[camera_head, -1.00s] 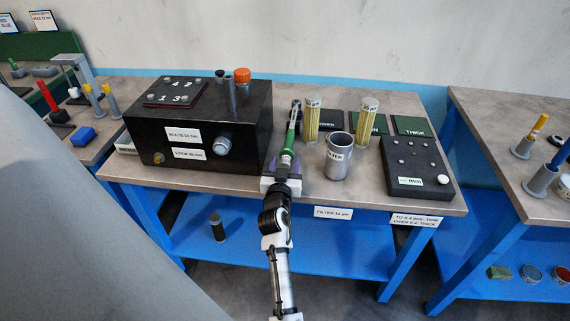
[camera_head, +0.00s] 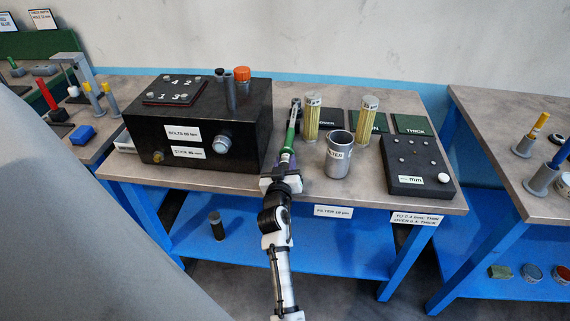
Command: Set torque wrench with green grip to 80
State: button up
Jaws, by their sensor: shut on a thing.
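The torque wrench with the green grip (camera_head: 290,137) lies lengthwise on the workbench, its far end pointing toward the wall. My gripper (camera_head: 283,174) is at the wrench's near end, by the bench's front edge, and is shut on it. A purple and white piece shows around the near end. My gripper and wrist hide much of that end. Any scale or setting on the wrench is too small to read.
A black box (camera_head: 205,165) with labels and fittings stands close to the left. A metal FILTER cup (camera_head: 338,158), two yellow filter cylinders (camera_head: 311,122) (camera_head: 367,117) and a dark block with studs (camera_head: 418,179) stand to the right. Bare bench top (camera_head: 400,106) is limited.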

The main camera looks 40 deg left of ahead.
jog(key=o, duration=1)
jog(key=b+v, duration=0.4)
jog(key=v, duration=1)
jog(key=shift+w, duration=0.1)
